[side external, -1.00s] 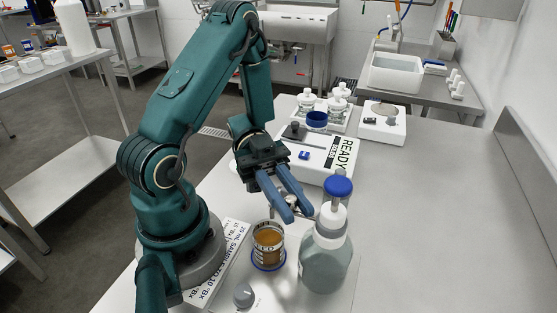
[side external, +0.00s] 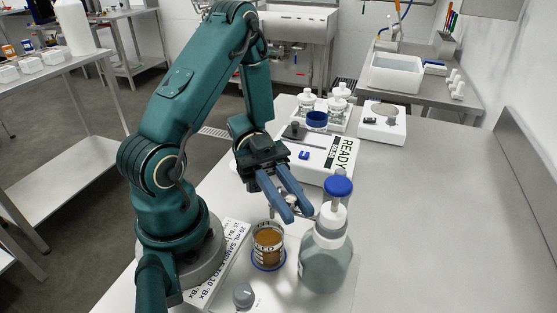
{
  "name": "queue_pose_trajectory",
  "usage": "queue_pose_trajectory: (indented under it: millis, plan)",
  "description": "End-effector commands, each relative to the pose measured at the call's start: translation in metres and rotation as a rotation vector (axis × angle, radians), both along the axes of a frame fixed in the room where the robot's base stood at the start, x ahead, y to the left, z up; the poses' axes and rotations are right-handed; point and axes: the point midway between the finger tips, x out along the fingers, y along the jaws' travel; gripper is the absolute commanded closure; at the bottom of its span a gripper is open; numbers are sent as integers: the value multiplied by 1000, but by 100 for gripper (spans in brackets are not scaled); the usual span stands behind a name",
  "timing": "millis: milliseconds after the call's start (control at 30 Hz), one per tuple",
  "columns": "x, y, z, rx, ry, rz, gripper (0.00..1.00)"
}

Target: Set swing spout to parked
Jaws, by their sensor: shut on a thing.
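My gripper (side external: 296,213) is above the bench, pointing down and toward the camera, with its two blue fingers closed on a small part of the swing spout. The spout (side external: 316,219) is a thin metallic piece, mostly hidden behind the fingers and the bottle, so its exact angle cannot be told. A clear jar with amber liquid (side external: 268,243) and a FEED label stands below and left of the fingertips. A large grey-green bottle (side external: 325,264) with a white neck and blue top stands just right of them.
A grey knob (side external: 244,296) is at the front. A white box marked READY (side external: 318,160) lies behind the gripper. Several clear bottles (side external: 338,99) and a white device with a round plate (side external: 382,124) stand farther back. The bench (side external: 433,210) is clear on the right.

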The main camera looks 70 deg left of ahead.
Motion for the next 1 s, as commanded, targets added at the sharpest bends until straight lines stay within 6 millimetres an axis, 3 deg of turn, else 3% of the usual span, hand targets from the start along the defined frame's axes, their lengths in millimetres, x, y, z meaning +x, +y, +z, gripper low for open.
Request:
queue_pose_trajectory:
  millis: [367, 733, 1000]
  plan:
    - [-2, 0, 0, -1, 1, 2, 100]
    - [-9, -9, 0, -5, 6, 210, 100]
    - [-10, -12, 0, 0, 0, 261, 100]
